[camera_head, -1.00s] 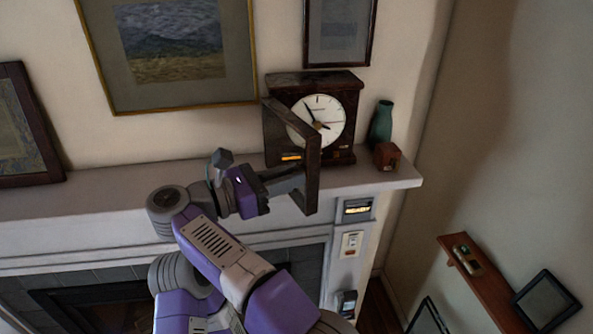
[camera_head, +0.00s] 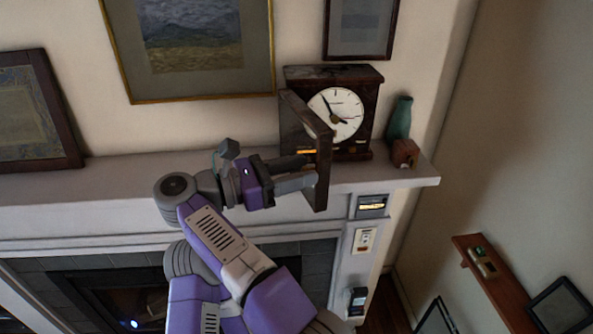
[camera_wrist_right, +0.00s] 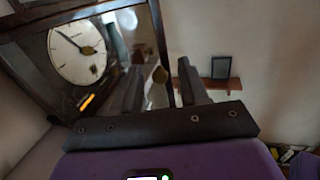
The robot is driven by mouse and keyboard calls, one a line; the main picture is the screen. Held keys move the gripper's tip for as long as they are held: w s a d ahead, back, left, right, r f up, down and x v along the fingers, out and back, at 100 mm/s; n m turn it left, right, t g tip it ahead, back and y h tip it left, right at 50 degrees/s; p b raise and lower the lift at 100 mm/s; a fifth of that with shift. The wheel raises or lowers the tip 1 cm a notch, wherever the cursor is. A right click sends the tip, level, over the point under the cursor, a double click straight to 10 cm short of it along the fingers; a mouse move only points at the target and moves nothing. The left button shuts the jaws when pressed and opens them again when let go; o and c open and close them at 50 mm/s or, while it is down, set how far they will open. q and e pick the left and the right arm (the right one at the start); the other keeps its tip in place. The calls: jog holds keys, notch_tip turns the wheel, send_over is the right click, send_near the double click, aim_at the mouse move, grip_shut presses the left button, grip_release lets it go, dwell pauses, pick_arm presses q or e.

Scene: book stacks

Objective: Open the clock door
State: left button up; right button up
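A dark wooden clock (camera_head: 373,105) with a white dial (camera_head: 336,114) stands on the mantel. Its framed glass door (camera_head: 322,170) is swung outward, hinged at the clock's left side, and sticks out toward me past the mantel front. My right gripper (camera_head: 300,172) is at the door's free edge, its fingers apart. I cannot tell whether either finger touches the door. My left gripper is not in view.
A green vase (camera_head: 399,118) and a small brown box (camera_head: 405,152) stand right of the clock on the mantel (camera_head: 120,205). Framed pictures (camera_head: 190,45) hang behind. A small wooden shelf (camera_head: 497,285) is on the right wall.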

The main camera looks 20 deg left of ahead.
jog(key=p+v, duration=0.4)
jog(key=v, duration=0.3)
jog(key=shift+s+a, duration=0.15)
jog(key=shift+a, duration=0.1)
dwell(0.5)
